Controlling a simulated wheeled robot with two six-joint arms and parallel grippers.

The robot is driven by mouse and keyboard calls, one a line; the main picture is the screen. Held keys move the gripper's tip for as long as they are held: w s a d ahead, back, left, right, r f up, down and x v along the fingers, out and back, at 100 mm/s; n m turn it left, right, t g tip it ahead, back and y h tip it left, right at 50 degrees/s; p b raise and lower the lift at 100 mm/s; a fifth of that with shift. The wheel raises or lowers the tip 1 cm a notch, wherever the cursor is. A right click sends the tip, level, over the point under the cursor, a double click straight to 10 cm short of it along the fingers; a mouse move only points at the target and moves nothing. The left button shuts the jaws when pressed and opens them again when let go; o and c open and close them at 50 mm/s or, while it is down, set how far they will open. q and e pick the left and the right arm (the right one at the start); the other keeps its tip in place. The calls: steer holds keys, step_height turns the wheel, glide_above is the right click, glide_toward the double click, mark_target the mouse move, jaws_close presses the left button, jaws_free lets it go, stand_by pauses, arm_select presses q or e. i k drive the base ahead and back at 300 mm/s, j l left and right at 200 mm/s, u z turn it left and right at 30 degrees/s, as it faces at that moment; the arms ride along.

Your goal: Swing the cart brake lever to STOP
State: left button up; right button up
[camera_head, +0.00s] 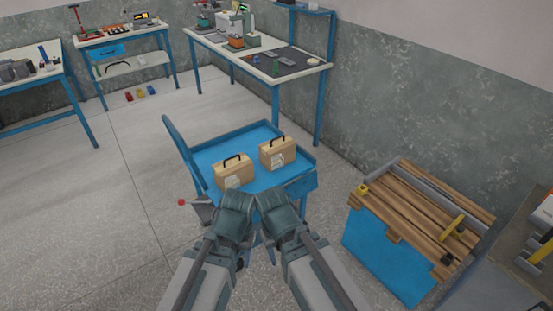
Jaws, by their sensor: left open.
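The blue cart (236,147) stands in front of me with a raised handle at its left. A small red knob (181,202), which looks like the end of the brake lever, shows low at the cart's left near side. Its shaft and any STOP marking are too small or hidden to read. My left gripper (201,208) is small in view, just right of the knob, and partly hidden by my own arm. It is open and holds nothing that I can see; I cannot tell whether it touches the lever. My right gripper is hidden behind my right arm.
Two wooden cases (234,172) (278,153) stand on the cart. A blue crate (378,258) topped with planks is at the right. A workbench (247,61) stands behind by the wall. The floor left of the cart is clear.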

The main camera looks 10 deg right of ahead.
mark_target(181, 202)
steer(key=i+j, duration=0.25)
steer(key=i+j+z, duration=0.1)
steer(key=i+j, duration=0.15)
steer(key=j, duration=0.2)
steer(key=i+j, duration=0.25)
steer(key=j+z, duration=0.05)
steer(key=j, duration=0.05)
